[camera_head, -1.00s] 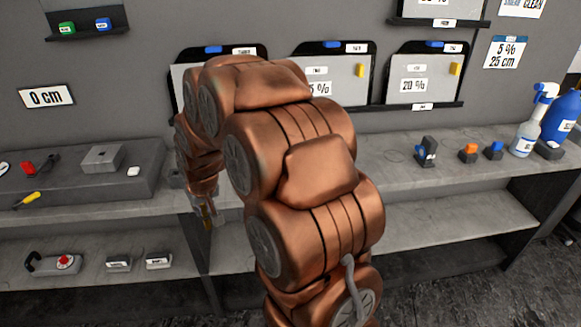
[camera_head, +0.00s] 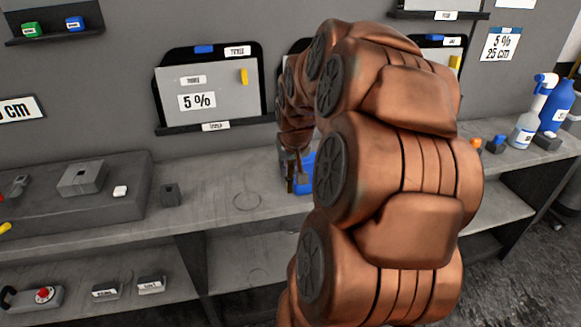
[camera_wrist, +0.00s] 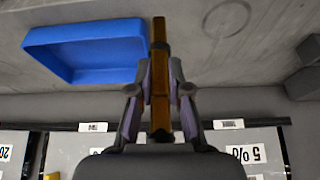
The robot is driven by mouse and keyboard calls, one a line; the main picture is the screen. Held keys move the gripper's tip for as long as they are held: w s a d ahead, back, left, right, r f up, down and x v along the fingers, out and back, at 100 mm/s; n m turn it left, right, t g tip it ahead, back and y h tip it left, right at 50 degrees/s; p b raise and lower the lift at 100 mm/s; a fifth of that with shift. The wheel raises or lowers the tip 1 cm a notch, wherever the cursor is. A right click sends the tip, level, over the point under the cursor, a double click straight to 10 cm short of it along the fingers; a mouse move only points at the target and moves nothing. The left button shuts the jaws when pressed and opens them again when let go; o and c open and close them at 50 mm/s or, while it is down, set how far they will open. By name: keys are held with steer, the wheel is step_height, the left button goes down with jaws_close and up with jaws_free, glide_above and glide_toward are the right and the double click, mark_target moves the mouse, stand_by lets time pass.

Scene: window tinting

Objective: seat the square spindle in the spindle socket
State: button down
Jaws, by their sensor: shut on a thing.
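My gripper (camera_wrist: 160,92) is shut on the square spindle (camera_wrist: 160,120), a long amber-brown bar between the two fingers in the wrist view. In the head view my gripper (camera_head: 292,170) is small and partly hidden by my copper arm, with the spindle (camera_head: 290,184) pointing down. It is above the bench, beside a blue tray (camera_head: 303,178). The blue tray (camera_wrist: 90,70) is also left of the spindle in the wrist view. A small dark block (camera_head: 170,194) stands on the bench to the left. I cannot tell for certain whether it is the spindle socket.
A raised grey platform (camera_head: 120,205) at left carries a grey block (camera_head: 82,178) and a small white piece (camera_head: 120,191). Bench surface between the dark block and tray is clear, with a ring mark (camera_head: 246,201). Film boards (camera_head: 210,85) hang behind. Spray bottles (camera_head: 528,125) stand at right.

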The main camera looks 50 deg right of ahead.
steer(key=shift+w+d+f+p, duration=0.85)
steer(key=shift+w+d, duration=0.5)
steer(key=shift+w, duration=0.9)
steer(key=shift+w+d+f+p, duration=0.6)
steer(key=shift+w+d+p, duration=0.6)
steer(key=shift+w, duration=1)
steer(key=shift+w+d+f+p, duration=0.8)
steer(key=shift+w+d, duration=0.65)
steer(key=shift+w, duration=0.8)
steer(key=shift+f, duration=0.25)
steer(key=shift+f, duration=0.2)
steer(key=c, duration=1.1)
jaws_free()
